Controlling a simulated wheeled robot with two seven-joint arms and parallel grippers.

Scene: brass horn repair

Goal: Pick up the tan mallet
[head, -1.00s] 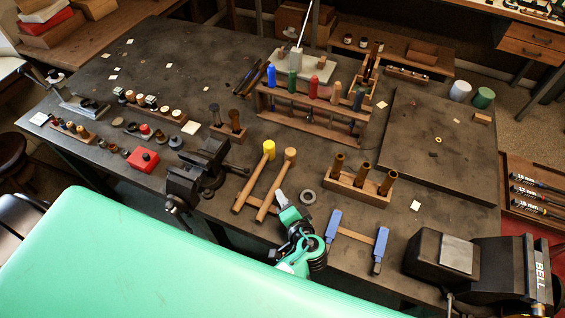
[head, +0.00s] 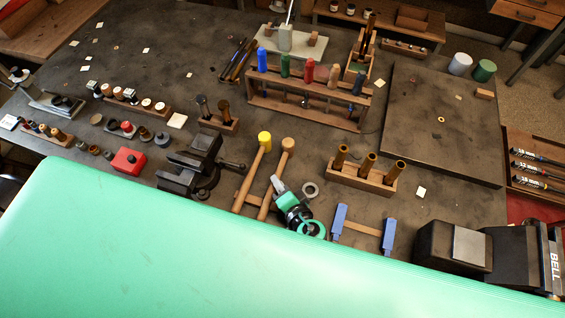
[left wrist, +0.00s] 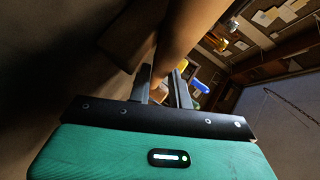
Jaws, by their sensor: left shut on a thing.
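The tan mallet (head: 288,145) has a tan head and a wooden handle. In the head view it rests on a low wooden rack, beside a mallet with a yellow head (head: 265,140). My left gripper (head: 276,182) is at the mallet's handle, reaching it from the right and below. In the left wrist view, the handle (left wrist: 192,35) runs down between the two dark fingers of my left gripper (left wrist: 164,82), which is shut on it. The far end of the mallet is not clear there. My right gripper is in neither view.
A metal vise (head: 190,170) stands left of the mallets. A grey ring (head: 310,190) and a wooden block with brass pegs (head: 362,178) lie to the right. A blue-ended stand (head: 362,228) is close to my left wrist. A tool rack (head: 305,105) stands behind.

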